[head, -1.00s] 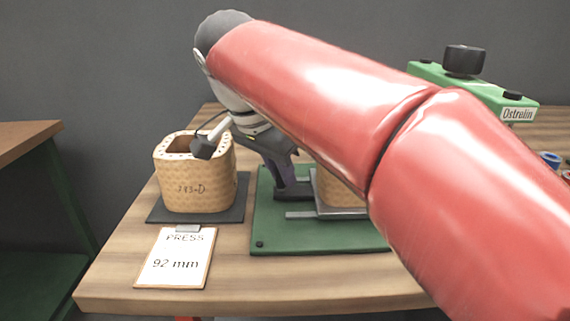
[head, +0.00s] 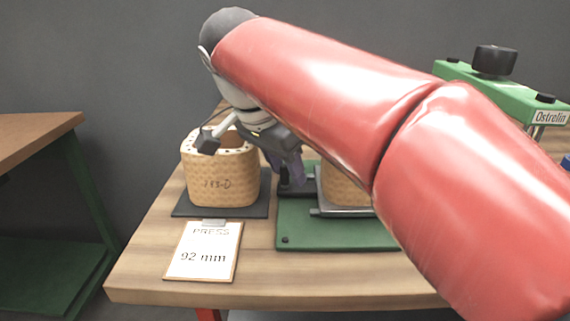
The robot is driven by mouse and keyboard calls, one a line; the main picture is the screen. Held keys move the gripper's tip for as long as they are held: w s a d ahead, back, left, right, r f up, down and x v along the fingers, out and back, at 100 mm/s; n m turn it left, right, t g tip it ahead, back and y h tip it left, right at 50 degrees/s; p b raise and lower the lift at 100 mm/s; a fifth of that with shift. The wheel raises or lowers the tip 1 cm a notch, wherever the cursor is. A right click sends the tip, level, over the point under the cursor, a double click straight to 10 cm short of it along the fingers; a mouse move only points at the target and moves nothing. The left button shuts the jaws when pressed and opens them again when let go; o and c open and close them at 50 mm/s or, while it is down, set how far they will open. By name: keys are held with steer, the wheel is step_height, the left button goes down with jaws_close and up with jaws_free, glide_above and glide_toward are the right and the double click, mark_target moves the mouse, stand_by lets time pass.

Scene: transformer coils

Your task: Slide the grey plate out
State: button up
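The grey plate (head: 346,212) lies over the green press base (head: 330,238), with a tan coil (head: 345,190) standing on it. My red arm hides the right part of the plate and coil. My gripper (head: 296,178) is just left of that coil, near a dark piece on the left side of the green base. Its fingertips are dark, small and partly merged with that piece, so I cannot tell whether they are open or touch anything.
Another tan coil (head: 219,172) stands on a dark mat (head: 257,207) at the left. A clipboard (head: 204,250) reading "PRESS 92 mm" lies in front. The green press top (head: 505,93) with a black knob (head: 494,60) rises at the right. The wooden table's (head: 270,283) front strip is clear.

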steer(key=p+v, duration=0.1)
steer(key=v, duration=0.6)
steer(key=shift+r+p, duration=0.35)
steer(key=shift+r, duration=0.05)
steer(key=shift+s+a, duration=0.1)
